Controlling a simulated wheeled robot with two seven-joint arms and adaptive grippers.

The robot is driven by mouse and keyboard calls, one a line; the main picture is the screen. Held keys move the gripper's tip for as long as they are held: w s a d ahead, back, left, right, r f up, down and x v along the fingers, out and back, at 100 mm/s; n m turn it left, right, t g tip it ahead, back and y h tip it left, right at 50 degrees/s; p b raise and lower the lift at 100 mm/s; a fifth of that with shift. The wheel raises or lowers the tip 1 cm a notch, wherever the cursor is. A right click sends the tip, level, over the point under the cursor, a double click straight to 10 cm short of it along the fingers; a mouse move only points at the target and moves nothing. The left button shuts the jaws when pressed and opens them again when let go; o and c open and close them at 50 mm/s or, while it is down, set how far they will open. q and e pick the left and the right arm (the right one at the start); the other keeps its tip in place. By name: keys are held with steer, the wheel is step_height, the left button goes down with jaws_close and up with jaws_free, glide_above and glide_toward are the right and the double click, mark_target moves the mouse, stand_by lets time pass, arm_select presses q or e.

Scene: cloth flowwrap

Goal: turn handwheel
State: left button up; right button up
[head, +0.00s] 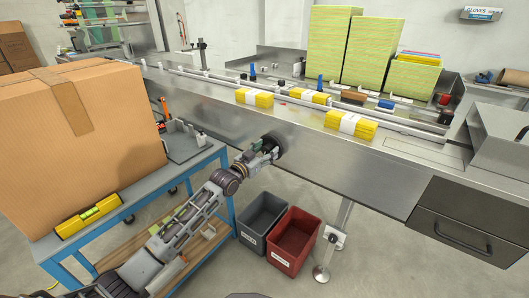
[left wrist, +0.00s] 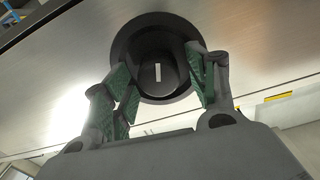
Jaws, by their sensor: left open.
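The handwheel (head: 274,144) is a dark round wheel on the front face of the steel machine. In the left wrist view the handwheel (left wrist: 156,38) shows as a black dish with a hub and a pale mark at its centre. My left gripper (head: 262,150) is right in front of it. In the left wrist view my left gripper's green-padded fingers (left wrist: 165,90) are open, one on each side of the hub. I cannot tell whether the pads touch it. My right gripper is not in view.
A blue-framed cart (head: 228,190) with a large cardboard box (head: 80,140) stands at the left. Grey (head: 243,222) and red (head: 316,240) bins stand below the machine. Yellow packs (head: 351,124) lie on the steel machine (head: 385,180). A drawer (head: 465,220) is at the right.

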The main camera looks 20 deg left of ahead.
arm_select(q)
steer(key=shift+s, duration=0.1)
steer(key=v, duration=1.1)
steer(key=shift+s+a, duration=0.15)
steer(key=shift+s, duration=0.25)
stand_by(0.4)
stand_by(0.4)
